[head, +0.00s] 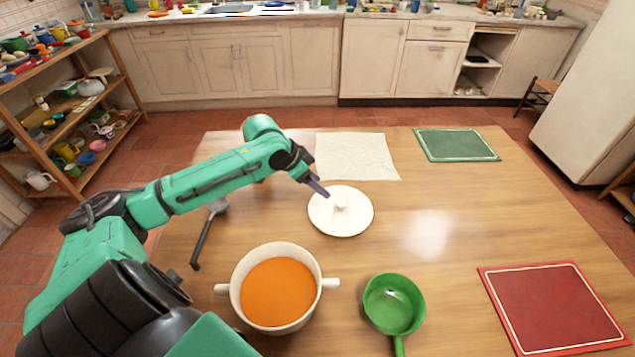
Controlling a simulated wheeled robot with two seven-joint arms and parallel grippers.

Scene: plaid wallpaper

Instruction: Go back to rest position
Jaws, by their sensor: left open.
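My left gripper (318,187) reaches over the table (440,213) from the left, with its fingers pointing down to the right. It is open and seems to hold nothing. Its tips are just at the upper left edge of a white round lid (348,223) with a small knob; I cannot tell whether they touch it. The lid lies flat on the table. My right gripper is not in view.
A white two-handled pot (244,266) of orange soup stands at the front, beside a green pan (393,304). A black ladle (205,237) lies left. A white cloth (356,156), green board (456,145) and red board (553,308) lie on the table. The right middle is clear.

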